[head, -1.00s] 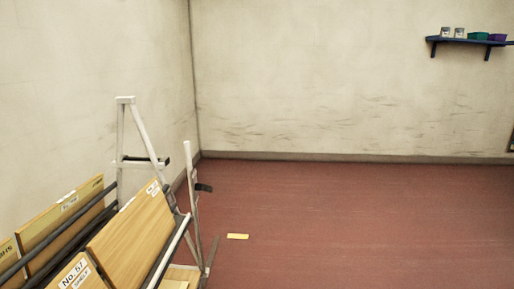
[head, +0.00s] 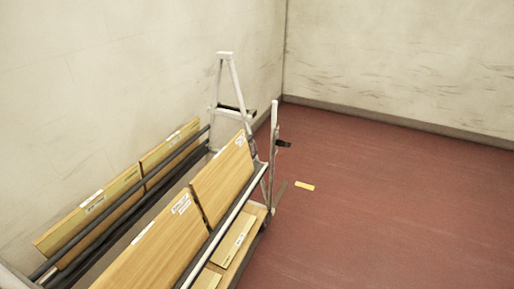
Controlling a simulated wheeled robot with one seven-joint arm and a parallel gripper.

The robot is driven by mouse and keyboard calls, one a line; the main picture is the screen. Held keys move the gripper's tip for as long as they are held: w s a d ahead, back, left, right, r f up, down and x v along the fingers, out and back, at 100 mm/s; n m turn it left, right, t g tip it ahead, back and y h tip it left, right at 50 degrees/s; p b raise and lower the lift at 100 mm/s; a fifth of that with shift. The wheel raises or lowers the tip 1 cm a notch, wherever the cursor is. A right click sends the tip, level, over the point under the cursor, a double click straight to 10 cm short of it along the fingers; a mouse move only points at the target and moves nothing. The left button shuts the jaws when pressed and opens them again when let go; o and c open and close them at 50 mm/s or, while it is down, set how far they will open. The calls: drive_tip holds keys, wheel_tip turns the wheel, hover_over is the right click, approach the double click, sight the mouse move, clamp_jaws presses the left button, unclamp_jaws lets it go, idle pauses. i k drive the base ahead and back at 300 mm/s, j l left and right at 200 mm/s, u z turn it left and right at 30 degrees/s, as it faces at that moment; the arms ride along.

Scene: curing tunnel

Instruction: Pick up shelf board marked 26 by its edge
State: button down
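Several wooden boards with white labels stand tilted on a white metal rack with dark rails in the head view. One board (head: 223,180) leans at the right end of the front row, and a longer labelled board (head: 150,256) is to its left. Two more boards, a left one (head: 92,208) and a right one (head: 170,150), stand in the back row against the wall side. The labels are too small to read, so I cannot tell which board is marked 26. My gripper is not in view.
The rack's white end frame (head: 274,150) rises at its far end. More boards (head: 236,244) lie low on the rack's right side. A small yellow piece (head: 305,186) lies on the red floor (head: 400,220), which is otherwise clear to the right. Pale walls close the corner.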

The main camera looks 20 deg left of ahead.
sight(215, 188)
drive_tip(key=u, duration=2.15)
drive_tip(key=i+l, duration=0.15)
drive_tip(key=l, duration=0.25)
drive_tip(key=i+l, duration=0.15)
drive_tip(key=l, duration=0.25)
drive_tip(key=i+l, duration=0.15)
drive_tip(key=l, duration=0.3)
drive_tip(key=i+l, duration=0.15)
drive_tip(key=l, duration=0.25)
drive_tip(key=i+l, duration=0.15)
drive_tip(key=l, duration=0.25)
drive_tip(key=i+l+z, duration=0.1)
drive_tip(key=l, duration=0.3)
drive_tip(key=i+l, duration=0.25)
drive_tip(key=l, duration=0.15)
drive_tip(key=i+l, duration=0.15)
drive_tip(key=l, duration=0.25)
drive_tip(key=j+u, duration=0.15)
drive_tip(key=j, duration=0.15)
